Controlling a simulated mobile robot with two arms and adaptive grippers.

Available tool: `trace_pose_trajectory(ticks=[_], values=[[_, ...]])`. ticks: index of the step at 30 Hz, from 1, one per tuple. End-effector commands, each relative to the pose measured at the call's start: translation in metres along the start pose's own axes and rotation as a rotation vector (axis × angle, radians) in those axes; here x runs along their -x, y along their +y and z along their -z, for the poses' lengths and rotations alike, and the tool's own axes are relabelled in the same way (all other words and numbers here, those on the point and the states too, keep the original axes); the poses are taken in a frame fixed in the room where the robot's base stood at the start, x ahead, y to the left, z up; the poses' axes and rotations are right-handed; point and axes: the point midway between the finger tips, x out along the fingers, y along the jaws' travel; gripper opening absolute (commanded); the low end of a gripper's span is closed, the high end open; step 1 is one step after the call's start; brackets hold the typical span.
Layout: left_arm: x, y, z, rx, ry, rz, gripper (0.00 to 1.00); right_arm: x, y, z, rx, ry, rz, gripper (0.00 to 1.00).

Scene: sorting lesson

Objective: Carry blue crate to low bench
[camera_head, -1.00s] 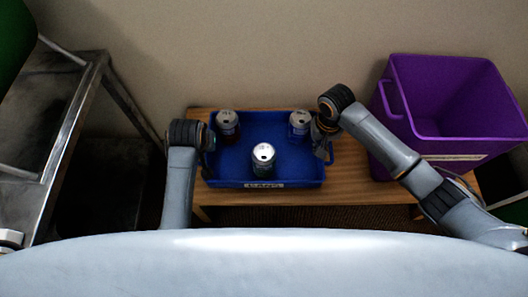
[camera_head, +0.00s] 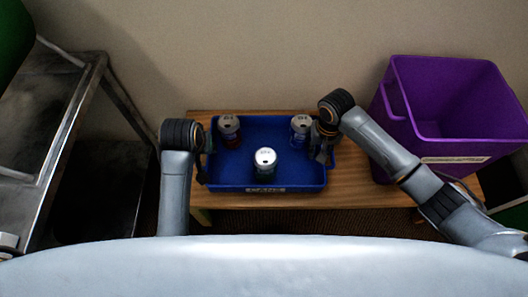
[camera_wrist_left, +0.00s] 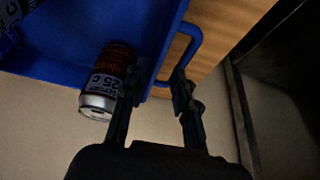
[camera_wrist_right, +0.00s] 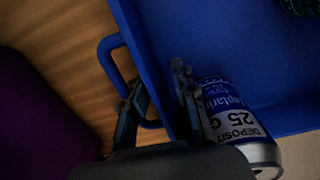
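The blue crate (camera_head: 225,184), labelled CANS, is on the wooden bench and holds three cans: one back left (camera_head: 229,131), one back right (camera_head: 300,130), one near the middle (camera_head: 265,165). My left gripper (camera_head: 204,160) is at its left side. In the left wrist view its fingers (camera_wrist_left: 155,95) stand apart, astride the crate's left wall and handle (camera_wrist_left: 194,42), one finger in front of a can (camera_wrist_left: 103,85). My right gripper (camera_head: 322,145) is at the right side. In the right wrist view its fingers (camera_wrist_right: 160,85) straddle the wall beside the right handle (camera_wrist_right: 104,52), apart. Contact is unclear.
A large purple bin (camera_head: 440,148) stands to the right on the wooden bench (camera_head: 360,185), close to my right arm. A metal shelf unit (camera_head: 75,125) stands at the left. The wall is close behind the bench. A green object (camera_head: 12,40) shows at top left.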

Motion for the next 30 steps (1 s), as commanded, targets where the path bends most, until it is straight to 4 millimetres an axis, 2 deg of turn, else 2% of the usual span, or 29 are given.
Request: trace_pose_trajectory(ticks=[6, 10, 13, 24, 30], values=[[0.028, 0.001, 0.0, -0.001, 0.001, -0.001, 0.28, -0.001, 0.001, 0.0, -0.001, -0.001, -0.002, 0.28], [0.034, 0.001, -0.001, -0.001, 0.0, -0.001, 0.28, 0.001, 0.001, 0.0, 0.0, -0.001, -0.001, 0.28], [0.036, 0.001, -0.001, -0.001, -0.001, -0.001, 0.28, 0.011, 0.0, 0.001, 0.0, 0.001, 0.0, 0.28], [0.035, 0.001, -0.001, -0.001, -0.001, -0.001, 0.28, 0.085, -0.001, 0.001, 0.0, 0.005, 0.002, 0.28], [0.035, 0.001, -0.001, -0.001, -0.001, -0.001, 0.28, 0.113, 0.0, 0.001, 0.0, 0.002, 0.001, 0.28]])
